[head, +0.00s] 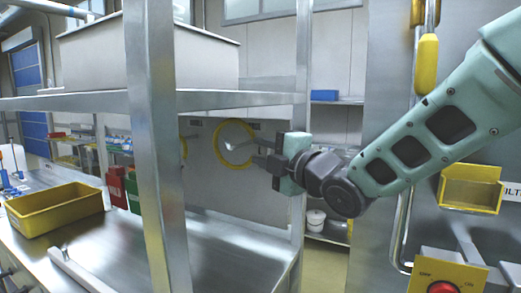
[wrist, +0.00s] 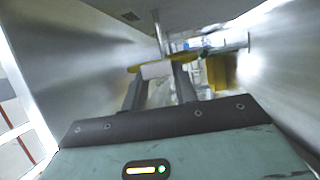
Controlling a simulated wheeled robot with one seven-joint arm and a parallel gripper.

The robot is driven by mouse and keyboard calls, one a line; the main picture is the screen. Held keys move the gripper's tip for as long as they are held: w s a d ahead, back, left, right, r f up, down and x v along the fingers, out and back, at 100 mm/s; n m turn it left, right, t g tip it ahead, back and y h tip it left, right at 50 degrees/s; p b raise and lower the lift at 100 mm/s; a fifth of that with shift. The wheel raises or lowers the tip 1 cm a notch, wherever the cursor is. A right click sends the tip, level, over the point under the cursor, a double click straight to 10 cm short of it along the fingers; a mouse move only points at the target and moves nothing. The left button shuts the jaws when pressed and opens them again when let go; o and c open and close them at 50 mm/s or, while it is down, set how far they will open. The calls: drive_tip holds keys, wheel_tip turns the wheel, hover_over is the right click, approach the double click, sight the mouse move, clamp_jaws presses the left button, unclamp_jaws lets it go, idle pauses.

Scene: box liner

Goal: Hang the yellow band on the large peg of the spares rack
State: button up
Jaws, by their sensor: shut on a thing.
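The yellow band (head: 219,158) is a ring, upright in the head view, in front of the grey back panel under the shelf. My gripper (head: 256,152) reaches it from the right. In the wrist view, my gripper (wrist: 157,80) is shut on a pale tab-like part at the near side of the yellow band (wrist: 135,69), which shows nearly edge-on. A metal rod (wrist: 159,34), seemingly a rack peg, shows just beyond the band. A second rod with a round end (wrist: 248,41) lies to the right. I cannot tell whether either rod passes through the band.
A metal shelf post (head: 155,150) stands left of the band, with a shelf (head: 215,99) above. A yellow bin (head: 60,218) and red and green containers (head: 124,187) stand left. The bench (head: 230,255) below the band is clear.

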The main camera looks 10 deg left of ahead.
drive_tip(key=shift+w+f+b, duration=0.2)
drive_tip(key=shift+f+b, duration=1.7)
drive_tip(key=shift+b, duration=0.05)
drive_tip(key=o, duration=1.6)
drive_tip(key=s+a+b, duration=0.3)
drive_tip(key=s+b, duration=0.3)
drive_tip(key=s, duration=0.3)
drive_tip(key=shift+s+b, duration=0.25)
drive_tip(key=shift+b, duration=0.15)
drive_tip(key=shift+f, duration=0.15)
